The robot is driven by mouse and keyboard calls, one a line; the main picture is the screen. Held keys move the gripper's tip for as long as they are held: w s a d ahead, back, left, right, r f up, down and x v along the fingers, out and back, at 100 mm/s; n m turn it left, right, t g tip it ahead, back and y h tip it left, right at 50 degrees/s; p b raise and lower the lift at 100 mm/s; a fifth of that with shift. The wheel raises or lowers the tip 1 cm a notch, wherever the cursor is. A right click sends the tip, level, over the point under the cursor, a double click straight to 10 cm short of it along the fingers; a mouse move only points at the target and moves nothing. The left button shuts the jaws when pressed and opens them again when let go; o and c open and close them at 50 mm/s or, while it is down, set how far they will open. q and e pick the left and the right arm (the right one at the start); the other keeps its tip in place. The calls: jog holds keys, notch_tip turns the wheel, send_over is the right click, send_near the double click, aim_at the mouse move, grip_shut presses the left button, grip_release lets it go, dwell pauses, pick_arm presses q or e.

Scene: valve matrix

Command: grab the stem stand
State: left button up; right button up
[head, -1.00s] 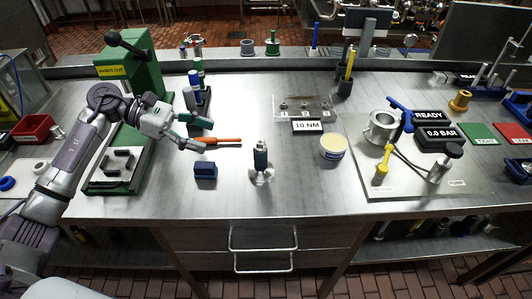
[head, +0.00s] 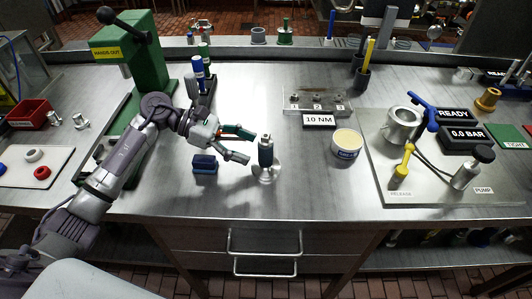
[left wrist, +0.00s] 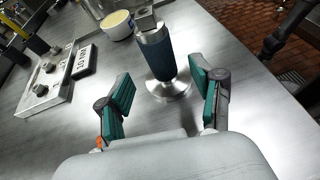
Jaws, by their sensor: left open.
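The stem stand (head: 266,152) stands upright on the bench, with a dark blue grip, a metal top and a round metal base. My left gripper (head: 250,146) is open just left of it in the head view, its green-padded fingers pointing at the grip. In the left wrist view the stem stand (left wrist: 157,58) is ahead, between the two spread fingers in the picture. Nothing is held. My right gripper is not in view.
A small blue block (head: 205,164) lies just left of the stand. A cream-topped tub (head: 347,147) stands to the right, with the 10 NM sign (head: 319,121) behind it. The green press (head: 130,70) is at the left. Bare bench lies right of the stand's base.

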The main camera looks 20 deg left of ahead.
aim_at(266, 157)
pick_arm(q)
jog(key=shift+w+d+f, duration=0.1)
jog(key=shift+d+f, duration=0.05)
jog(key=shift+d, duration=0.15)
jog(key=p+x, duration=0.2)
jog(key=x, duration=0.3)
jog(key=shift+f, duration=0.15)
jog(key=shift+d+f, duration=0.1)
jog(key=shift+f, duration=0.1)
grip_shut()
jog(key=shift+r, duration=0.1)
